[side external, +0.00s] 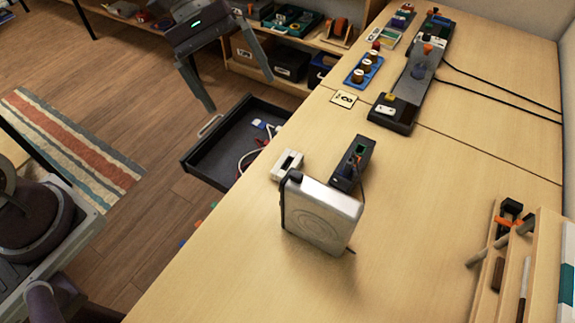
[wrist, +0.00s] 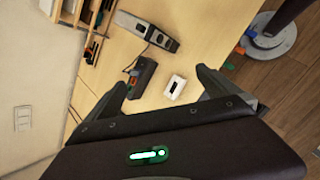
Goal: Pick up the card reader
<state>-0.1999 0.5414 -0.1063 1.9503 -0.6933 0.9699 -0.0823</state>
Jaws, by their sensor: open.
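A small white box (side external: 287,165) with a dark slot, which looks like the card reader, lies on the table near its left edge. It also shows in the wrist view (wrist: 175,86), between my finger lines but farther off. A dark device with a green screen (side external: 352,163) stands just right of it; in the wrist view (wrist: 142,77) it has orange parts beside it. My gripper (side external: 240,95) is open and empty, up in the air beyond the table's left edge, apart from the white box. Its two spread fingers also frame the wrist view (wrist: 162,77).
A tall silver case (side external: 322,212) stands close in front of the white box and the dark device. An open dark drawer (side external: 215,160) with cables juts out left of the table. A tool rack (side external: 484,262) is at right.

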